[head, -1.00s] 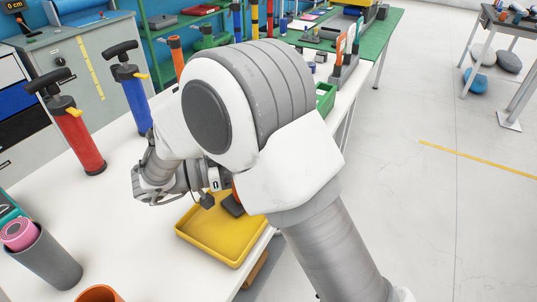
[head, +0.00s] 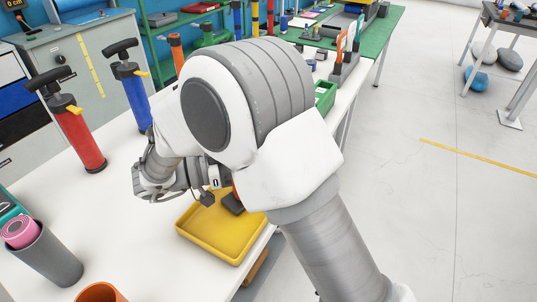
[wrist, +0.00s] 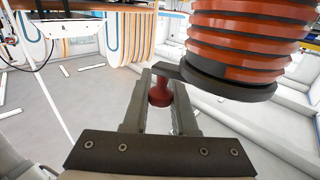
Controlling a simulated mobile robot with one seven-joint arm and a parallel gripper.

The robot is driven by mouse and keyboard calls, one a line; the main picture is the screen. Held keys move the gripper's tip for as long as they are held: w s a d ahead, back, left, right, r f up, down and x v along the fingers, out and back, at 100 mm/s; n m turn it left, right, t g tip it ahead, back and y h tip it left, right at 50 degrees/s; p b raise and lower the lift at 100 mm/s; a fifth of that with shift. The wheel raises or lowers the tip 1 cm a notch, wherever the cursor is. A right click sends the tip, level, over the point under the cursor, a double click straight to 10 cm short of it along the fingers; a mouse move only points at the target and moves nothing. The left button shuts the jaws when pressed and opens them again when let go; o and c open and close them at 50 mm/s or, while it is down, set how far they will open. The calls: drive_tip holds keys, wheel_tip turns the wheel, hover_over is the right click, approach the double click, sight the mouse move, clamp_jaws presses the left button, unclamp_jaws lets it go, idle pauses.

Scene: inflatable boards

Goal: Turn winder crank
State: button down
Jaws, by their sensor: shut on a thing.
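The winder shows in the wrist view as a drum (wrist: 245,45) wrapped in red-orange hose, with a dark flange at its lower end. A dark flat crank arm (wrist: 168,70) reaches out from beneath the drum to the left. A red crank knob (wrist: 160,92) hangs from the end of this arm. My gripper (wrist: 160,85) is shut on the red knob, with one finger on each side of it. In the head view my own arm hides the knob, the fingertips and nearly all of the winder.
A yellow tray (head: 210,245) lies on the white bench at its front edge. A red pump (head: 82,138) and a blue pump (head: 135,95) stand to the left. A grey bin (head: 50,262) holds a pink roll. The bench between the pumps and the tray is clear.

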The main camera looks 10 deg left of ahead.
drive_tip(key=c, duration=0.7)
unclamp_jaws()
drive_tip(key=p+v, duration=0.5)
drive_tip(key=v, duration=1.2)
drive_tip(key=shift+a, duration=0.15)
